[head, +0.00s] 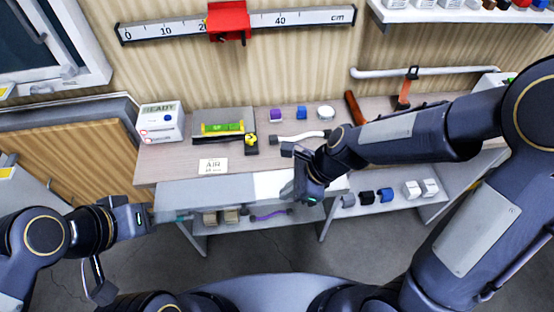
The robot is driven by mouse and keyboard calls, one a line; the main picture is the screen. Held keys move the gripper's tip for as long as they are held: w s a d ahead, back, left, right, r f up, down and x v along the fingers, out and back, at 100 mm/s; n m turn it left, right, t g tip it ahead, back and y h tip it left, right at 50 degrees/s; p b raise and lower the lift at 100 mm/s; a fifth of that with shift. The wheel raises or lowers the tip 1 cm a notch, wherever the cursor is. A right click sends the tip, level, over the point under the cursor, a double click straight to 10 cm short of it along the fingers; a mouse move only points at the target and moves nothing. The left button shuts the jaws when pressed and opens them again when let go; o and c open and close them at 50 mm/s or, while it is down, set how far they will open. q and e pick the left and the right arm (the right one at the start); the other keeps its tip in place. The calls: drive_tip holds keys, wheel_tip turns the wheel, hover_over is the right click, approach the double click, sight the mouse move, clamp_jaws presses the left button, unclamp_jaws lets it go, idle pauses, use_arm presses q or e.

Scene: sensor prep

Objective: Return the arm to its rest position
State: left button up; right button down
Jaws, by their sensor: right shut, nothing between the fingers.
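My right arm reaches in from the right over the workbench (160,178). Its gripper (300,195) hangs at the bench's front edge, near the middle, and is shut with nothing seen in it. My left gripper (152,216) is at the lower left, in front of the bench's left end and below its top. Its fingertips are small and dark here, so I cannot tell whether they are open or shut.
The lower shelf (405,203) holds small parts.

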drive_tip(key=s+d+r+n+t+h, duration=0.1)
drive_tip(key=s+d+r+n+t, duration=0.1)
drive_tip(key=s+d+r+n, duration=0.3)
drive_tip(key=s+d+r+n+t+h, duration=0.1)
drive_tip(key=s+d+r+n+t, duration=0.2)
drive_tip(key=s+d+r+n, duration=0.3)
drive_tip(key=d+n, duration=0.5)
drive_tip(key=n, duration=0.1)
drive_tip(key=shift+r+h, duration=0.3)
drive_tip(key=shift+r, duration=0.1)
